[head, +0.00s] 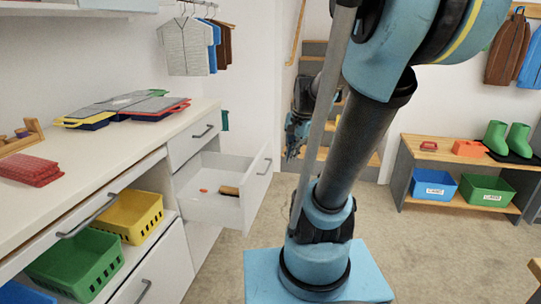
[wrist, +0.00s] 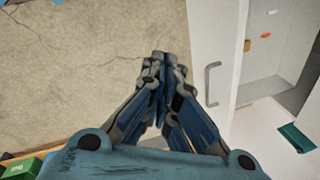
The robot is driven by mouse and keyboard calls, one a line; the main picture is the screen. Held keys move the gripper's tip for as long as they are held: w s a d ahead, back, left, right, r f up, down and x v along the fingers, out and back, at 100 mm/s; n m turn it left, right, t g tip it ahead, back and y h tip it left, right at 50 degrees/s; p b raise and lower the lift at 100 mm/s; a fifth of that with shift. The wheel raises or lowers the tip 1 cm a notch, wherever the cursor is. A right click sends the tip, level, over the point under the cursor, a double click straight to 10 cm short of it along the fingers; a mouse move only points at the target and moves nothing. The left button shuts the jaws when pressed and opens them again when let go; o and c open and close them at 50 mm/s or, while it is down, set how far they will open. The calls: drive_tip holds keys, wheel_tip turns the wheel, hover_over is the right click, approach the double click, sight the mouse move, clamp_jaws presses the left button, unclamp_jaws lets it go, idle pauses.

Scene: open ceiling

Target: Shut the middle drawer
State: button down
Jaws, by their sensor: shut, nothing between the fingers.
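The white middle drawer (head: 215,206) is pulled out of the white cabinet, below a shut drawer. Its front panel with a grey handle (head: 265,166) faces right, and inside lie a small orange thing and a brown one. The wrist view shows the same drawer (wrist: 262,75) open at right, with its handle (wrist: 211,84) on the outer face. My gripper (head: 292,152) is beyond and right of the drawer front, partly behind my arm. In the wrist view my gripper (wrist: 165,60) has its fingers together, empty, left of the handle and apart from it in the picture.
A wooden bench (head: 455,158) with boots and bins stands at right. Stairs (head: 315,75) rise behind. Bare floor lies outside the drawer front.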

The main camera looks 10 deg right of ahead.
drive_tip(key=w+m+y, duration=0.1)
drive_tip(key=w+m, duration=0.6)
drive_tip(key=w, duration=0.6)
drive_tip(key=m+y, duration=0.2)
drive_tip(key=m, duration=0.4)
hover_over(271, 162)
drive_tip(key=shift+f, duration=5.75)
drive_tip(key=shift+w, duration=0.1)
